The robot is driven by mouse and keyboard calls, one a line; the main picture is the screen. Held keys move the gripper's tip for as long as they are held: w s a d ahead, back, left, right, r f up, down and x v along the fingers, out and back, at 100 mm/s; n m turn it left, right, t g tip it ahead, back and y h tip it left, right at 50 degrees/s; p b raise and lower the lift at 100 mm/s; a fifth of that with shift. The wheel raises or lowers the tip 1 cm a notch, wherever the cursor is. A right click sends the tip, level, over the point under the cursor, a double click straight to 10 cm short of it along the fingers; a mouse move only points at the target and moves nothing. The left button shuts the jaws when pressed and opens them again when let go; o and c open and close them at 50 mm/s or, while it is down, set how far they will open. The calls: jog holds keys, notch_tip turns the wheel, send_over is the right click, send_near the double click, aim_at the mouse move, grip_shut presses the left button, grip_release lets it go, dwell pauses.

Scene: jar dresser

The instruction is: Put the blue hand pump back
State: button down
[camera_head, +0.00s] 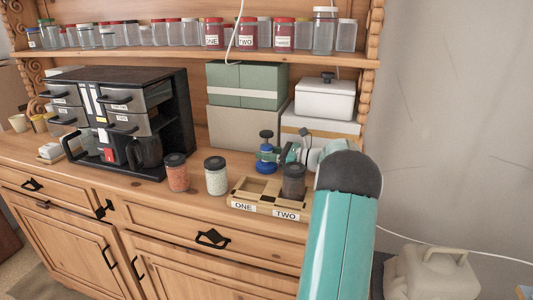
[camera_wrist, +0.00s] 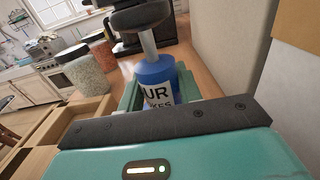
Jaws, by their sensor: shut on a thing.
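The blue hand pump (camera_head: 265,166) is upright, with a dark knob on top, behind the wooden tray on the dresser top. In the wrist view the pump (camera_wrist: 157,76) shows a white label and a grey stem under a black head. My gripper (camera_head: 279,155) reaches it from the right and is shut on its blue body. Its green fingers also flank the pump in the wrist view (camera_wrist: 160,90). I cannot tell whether the pump's base touches the dresser top.
The wooden tray (camera_head: 242,207), labelled ONE and TWO, holds a dark jar (camera_head: 293,183) at its right. A white-filled jar (camera_head: 216,177) and a pink-filled jar (camera_head: 177,174) stand left of it. Green boxes (camera_head: 225,84) and a white lidded box (camera_head: 323,100) stand behind.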

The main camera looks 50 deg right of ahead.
jog(key=c, duration=1)
grip_release()
jog(key=shift+f, duration=0.1)
jog(key=shift+o, duration=0.3)
jog(key=v, duration=1.2)
